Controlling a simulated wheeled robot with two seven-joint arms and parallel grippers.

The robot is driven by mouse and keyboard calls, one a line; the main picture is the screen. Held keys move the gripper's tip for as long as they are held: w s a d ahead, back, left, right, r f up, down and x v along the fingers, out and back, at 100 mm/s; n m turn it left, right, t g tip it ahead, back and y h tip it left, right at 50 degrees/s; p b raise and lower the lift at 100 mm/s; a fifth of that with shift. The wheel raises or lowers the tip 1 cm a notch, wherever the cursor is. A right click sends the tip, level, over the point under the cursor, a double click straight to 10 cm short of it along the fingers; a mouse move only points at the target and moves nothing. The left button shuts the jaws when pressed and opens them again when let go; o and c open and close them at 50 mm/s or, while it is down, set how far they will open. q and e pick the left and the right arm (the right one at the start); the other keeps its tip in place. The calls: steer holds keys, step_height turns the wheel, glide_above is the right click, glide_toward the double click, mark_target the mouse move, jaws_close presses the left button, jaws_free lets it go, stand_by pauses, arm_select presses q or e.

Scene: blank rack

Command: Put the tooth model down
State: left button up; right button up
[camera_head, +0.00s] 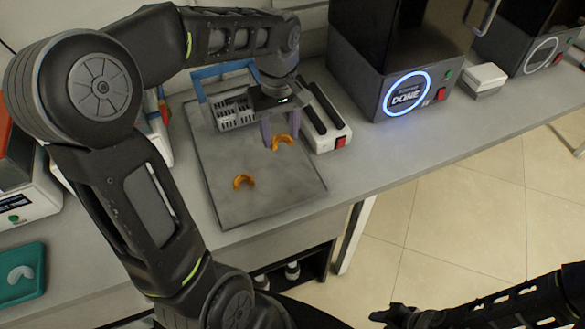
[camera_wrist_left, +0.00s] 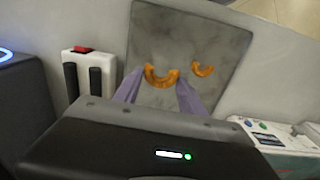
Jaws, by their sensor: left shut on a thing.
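My left gripper (camera_head: 280,141) reaches down over the grey plate (camera_head: 225,200) and is shut on an orange arch-shaped tooth model. This held tooth model (camera_head: 284,141) shows between the two purple fingertips in the left wrist view (camera_wrist_left: 161,79). It is over the plate's right part; I cannot tell whether it touches the plate. A second orange tooth model (camera_head: 243,181) lies on the plate, apart from the gripper, and also shows in the left wrist view (camera_wrist_left: 203,70). Part of my right arm shows at the lower right; its fingers are not clear.
A white device with black bars and a red switch (camera_head: 327,130) stands right beside the plate. A machine with a lit DONE ring (camera_head: 407,93) stands behind it. A teal tray (camera_head: 22,275) holds a pale arch at far left.

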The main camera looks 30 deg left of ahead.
arm_select(q)
glide_above(279, 170)
step_height(279, 170, down, 6)
steer(key=shift+d+f, duration=0.1)
stand_by(0.4)
steer(key=shift+f, duration=1.9)
steer(key=shift+f, duration=0.15)
steer(key=o, duration=1.3)
